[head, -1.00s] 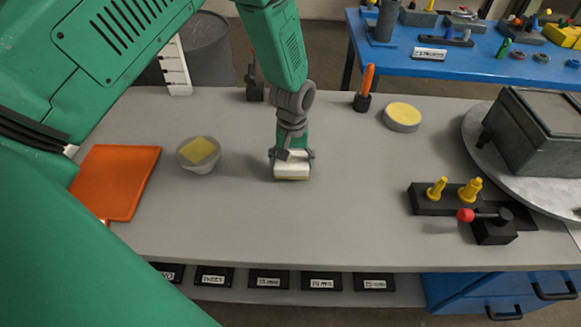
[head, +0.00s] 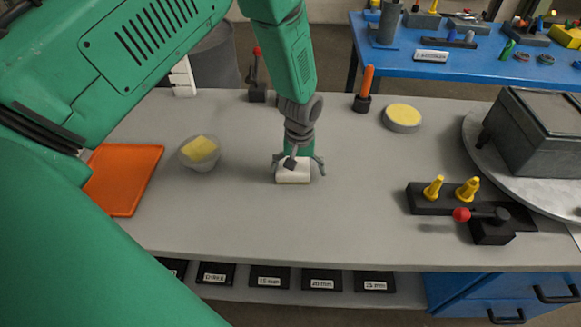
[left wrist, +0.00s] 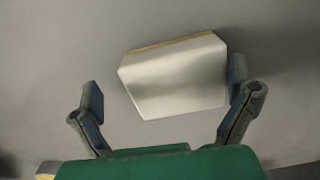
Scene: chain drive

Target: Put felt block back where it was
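The felt block (head: 292,175) is white with a thin yellowish layer at its bottom edge. It rests on the grey bench in the middle of the head view. My left gripper (head: 298,166) is just above and around it, with its fingers spread. In the left wrist view the block (left wrist: 175,80) lies between the open fingertips of the gripper (left wrist: 165,92). There is a clear gap on the left and a narrow one on the right. My right gripper is not in view.
A bowl with a yellow sponge (head: 199,152) and an orange tray (head: 124,180) are on the left. A round yellow-topped pad (head: 403,117) and an orange marker in a stand (head: 366,84) are behind. A black holder with yellow pegs (head: 430,200) is at right. The bench front is clear.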

